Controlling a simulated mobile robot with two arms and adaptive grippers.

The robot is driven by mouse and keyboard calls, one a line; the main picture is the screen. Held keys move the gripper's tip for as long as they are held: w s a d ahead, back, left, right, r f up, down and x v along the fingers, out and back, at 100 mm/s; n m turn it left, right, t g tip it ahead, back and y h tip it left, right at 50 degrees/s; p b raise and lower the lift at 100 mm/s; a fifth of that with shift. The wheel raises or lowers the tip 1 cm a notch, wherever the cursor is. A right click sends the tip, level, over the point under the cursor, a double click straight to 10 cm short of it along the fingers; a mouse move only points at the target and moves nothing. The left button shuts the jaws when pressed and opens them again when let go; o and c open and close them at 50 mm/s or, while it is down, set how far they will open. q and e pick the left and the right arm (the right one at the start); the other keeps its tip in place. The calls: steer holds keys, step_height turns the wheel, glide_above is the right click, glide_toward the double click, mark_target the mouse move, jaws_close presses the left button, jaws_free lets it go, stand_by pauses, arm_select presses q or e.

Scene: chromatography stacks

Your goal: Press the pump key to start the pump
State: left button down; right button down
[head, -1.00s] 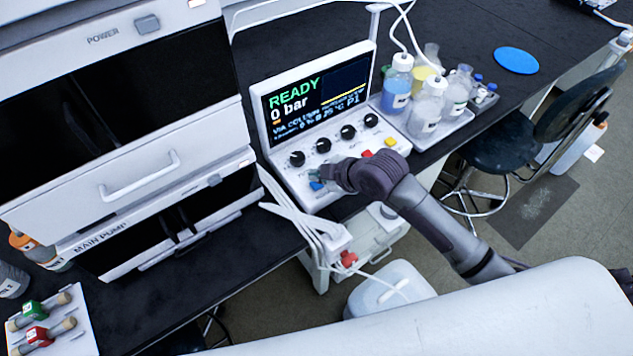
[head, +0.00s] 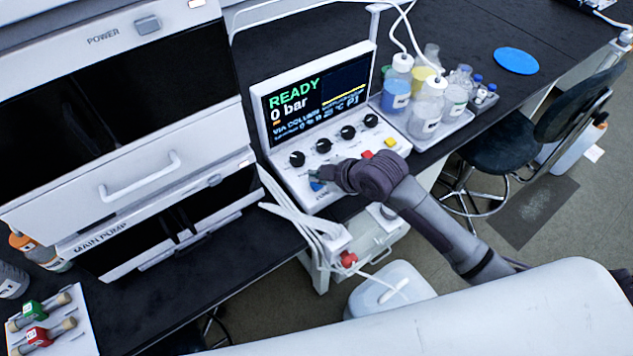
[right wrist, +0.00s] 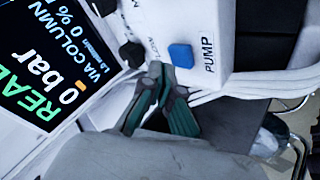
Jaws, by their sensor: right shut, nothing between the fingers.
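The pump key is a blue square button (head: 316,186) at the left front of the white control unit (head: 290,180). In the right wrist view the blue key (right wrist: 181,55) sits beside a label reading PUMP. The unit's screen (head: 318,97) reads READY and 0 bar. My right gripper (head: 318,175) is shut and empty, its fingertips just over the panel close to the key. In the right wrist view the closed fingertips (right wrist: 160,75) are beside the key and appear apart from it. My left gripper is not in view.
Black knobs (head: 323,145), a yellow key (head: 390,142) and a red key (head: 367,154) share the panel. A tray of bottles (head: 455,124) stands to the right. White tubes (head: 290,205) hang by the unit's left side. The main pump cabinet (head: 130,190) is at left.

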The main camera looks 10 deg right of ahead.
mark_target(318, 186)
steer(key=shift+f, duration=0.35)
steer(key=shift+f, duration=0.5)
stand_by(0.8)
steer(key=shift+r+p, duration=0.95)
steer(key=shift+p, duration=0.05)
steer(key=shift+r, duration=0.1)
step_height(318, 186, up, 5)
steer(key=p, duration=0.5)
steer(key=shift+p, duration=0.3)
